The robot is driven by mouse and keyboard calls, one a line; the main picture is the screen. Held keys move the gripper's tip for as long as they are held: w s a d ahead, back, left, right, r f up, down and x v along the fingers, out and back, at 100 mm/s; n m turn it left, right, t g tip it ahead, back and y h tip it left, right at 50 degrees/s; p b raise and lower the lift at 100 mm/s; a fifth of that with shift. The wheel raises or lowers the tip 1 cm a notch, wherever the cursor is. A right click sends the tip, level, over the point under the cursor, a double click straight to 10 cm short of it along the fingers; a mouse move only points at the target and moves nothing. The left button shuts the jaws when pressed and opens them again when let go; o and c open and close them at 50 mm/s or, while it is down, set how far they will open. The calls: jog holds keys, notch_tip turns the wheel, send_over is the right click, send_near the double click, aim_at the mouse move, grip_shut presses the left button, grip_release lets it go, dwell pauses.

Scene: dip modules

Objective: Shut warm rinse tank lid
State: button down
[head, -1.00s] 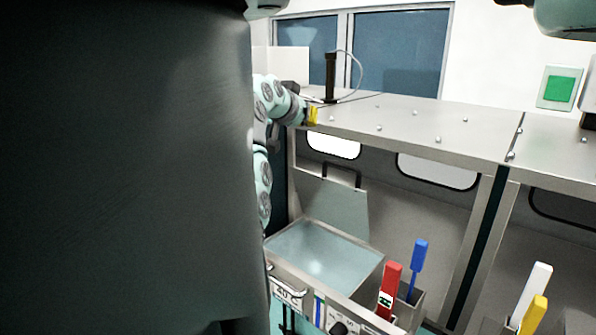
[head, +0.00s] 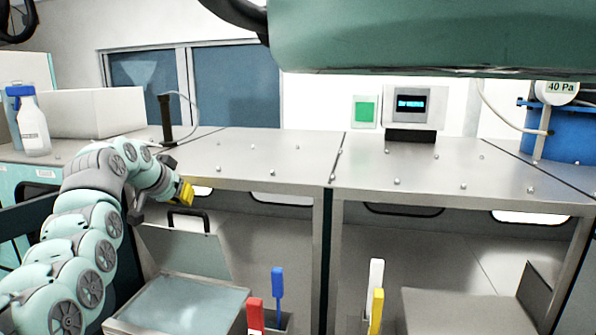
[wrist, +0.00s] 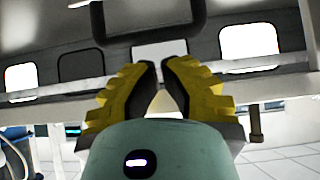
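The warm rinse tank (head: 233,310) is at the lower left of the head view, with pale liquid showing inside. Its grey lid (head: 200,250) stands open and tilted back at the rear of the tank. A black loop handle (head: 188,213) is on the lid's top edge.
A steel shelf (head: 235,160) runs behind and above the tank, close to my gripper. Red (head: 255,315) and blue (head: 278,283) handled tools stand right of the tank, with white (head: 375,280) and yellow (head: 376,310) ones farther right. A spray bottle (head: 33,125) stands at left.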

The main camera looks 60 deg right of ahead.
jog(key=shift+p+x, duration=1.5)
jog(key=shift+x, duration=0.1)
jog(key=shift+s+f, duration=0.1)
jog(key=shift+s, duration=0.05)
jog(key=shift+b, duration=0.6)
jog(key=shift+s+a+h+b, duration=0.15)
jog(key=shift+a+h+b, duration=0.25)
jog(key=shift+b, duration=0.5)
jog(key=shift+a, duration=0.15)
